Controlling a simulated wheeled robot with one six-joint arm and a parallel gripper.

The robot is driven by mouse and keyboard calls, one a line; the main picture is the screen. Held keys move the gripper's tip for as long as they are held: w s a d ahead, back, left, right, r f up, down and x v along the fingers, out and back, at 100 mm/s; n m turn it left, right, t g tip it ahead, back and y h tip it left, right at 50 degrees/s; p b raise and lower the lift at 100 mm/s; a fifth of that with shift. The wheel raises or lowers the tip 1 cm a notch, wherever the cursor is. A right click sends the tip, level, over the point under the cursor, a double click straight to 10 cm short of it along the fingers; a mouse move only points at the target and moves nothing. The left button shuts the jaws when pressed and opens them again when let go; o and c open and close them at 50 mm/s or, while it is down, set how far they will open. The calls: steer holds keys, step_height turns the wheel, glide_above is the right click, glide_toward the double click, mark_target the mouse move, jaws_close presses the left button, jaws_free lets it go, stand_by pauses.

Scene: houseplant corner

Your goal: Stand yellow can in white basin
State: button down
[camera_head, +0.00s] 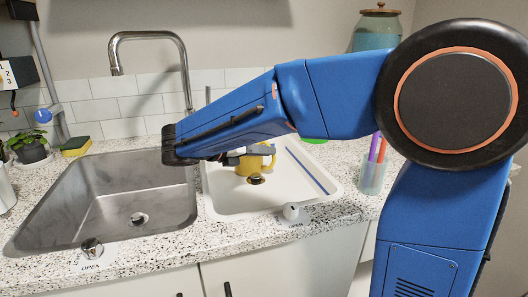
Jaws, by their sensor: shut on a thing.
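The yellow can (249,166) is in the white basin's area, just behind the drain, partly covered by my gripper and arm. It looks upright, with a handle loop on its right side. My gripper (238,155) is shut on the can near its top; the fingertips are largely hidden by my forearm. The white basin (318,200) is right of the steel sink, and its left back part is hidden behind my arm. I cannot tell whether the can's bottom touches the basin floor.
A steel sink (110,208) with a tall faucet (150,36) is on the left. A sponge (76,146) and potted plant (30,148) stand beyond it. A knob (291,211) sits at the basin's front edge. A cup of coloured sticks (372,176) stands right of the basin.

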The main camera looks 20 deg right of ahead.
steer(key=c, duration=1.8)
jaws_free()
steer(key=shift+f, duration=0.1)
steer(key=shift+c, duration=0.2)
steer(key=v, duration=1.2)
steer(key=shift+s, duration=0.1)
